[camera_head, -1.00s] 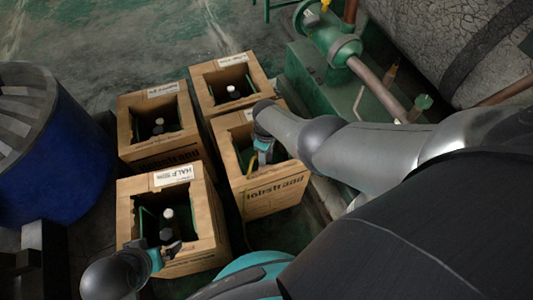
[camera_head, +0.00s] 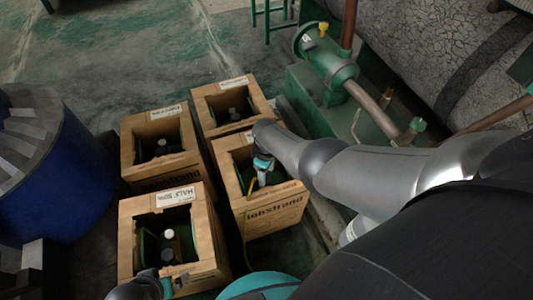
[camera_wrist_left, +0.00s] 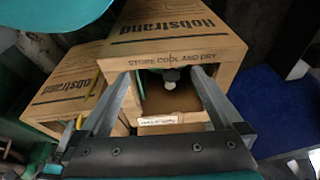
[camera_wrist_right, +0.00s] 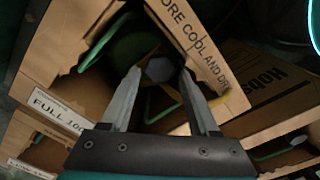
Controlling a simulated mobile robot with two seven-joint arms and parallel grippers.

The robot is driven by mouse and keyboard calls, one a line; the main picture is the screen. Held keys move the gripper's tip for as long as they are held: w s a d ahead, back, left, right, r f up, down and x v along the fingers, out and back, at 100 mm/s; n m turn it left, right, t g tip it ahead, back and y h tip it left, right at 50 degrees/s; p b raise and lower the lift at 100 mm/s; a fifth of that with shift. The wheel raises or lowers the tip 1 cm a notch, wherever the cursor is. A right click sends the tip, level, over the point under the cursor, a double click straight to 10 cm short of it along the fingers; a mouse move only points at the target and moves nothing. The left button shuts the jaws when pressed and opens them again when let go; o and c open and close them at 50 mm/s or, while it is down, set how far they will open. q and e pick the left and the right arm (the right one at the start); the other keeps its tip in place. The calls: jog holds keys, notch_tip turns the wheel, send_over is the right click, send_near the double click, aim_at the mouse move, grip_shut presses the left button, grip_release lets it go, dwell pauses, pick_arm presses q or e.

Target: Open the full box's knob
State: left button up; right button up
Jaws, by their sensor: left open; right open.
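The full box (camera_wrist_right: 60,55), a wooden crate with a "FULL 100" label (camera_wrist_right: 55,110), fills the upper right wrist view. In the head view it appears to be the right front crate (camera_head: 275,215). A grey knob (camera_wrist_right: 160,69) shows inside its opening, with a dark green cylinder (camera_wrist_right: 130,48) behind. My right gripper (camera_head: 263,170) is over this opening, open, its fingertips either side of the knob in the picture; contact cannot be told. My left gripper (camera_head: 165,286) is open at the front edge of the "HALF" crate (camera_head: 128,245), mostly cut off by the frame.
Two more crates stand behind, at left (camera_head: 132,165) and centre (camera_head: 205,110), each holding a bottle. A blue drum (camera_head: 60,190) stands at left. A green pump with pipes (camera_head: 325,75) and a large grey tank (camera_head: 410,40) stand at right. Open floor lies at the back.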

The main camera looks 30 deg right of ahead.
aim_at(267, 178)
notch_tip(267, 178, up, 5)
jog(key=p, duration=0.4)
jog(key=shift+f, duration=0.2)
pick_arm(q)
jog(key=s+a+f+p, duration=0.4)
jog(key=s+a+f, duration=0.3)
jog(key=s+f, duration=0.3)
jog(key=shift+s+f+g+y, duration=0.3)
jog(key=shift+s+f+g, duration=0.1)
jog(key=shift+f, duration=0.6)
pick_arm(e)
jog(key=shift+r, duration=2.5)
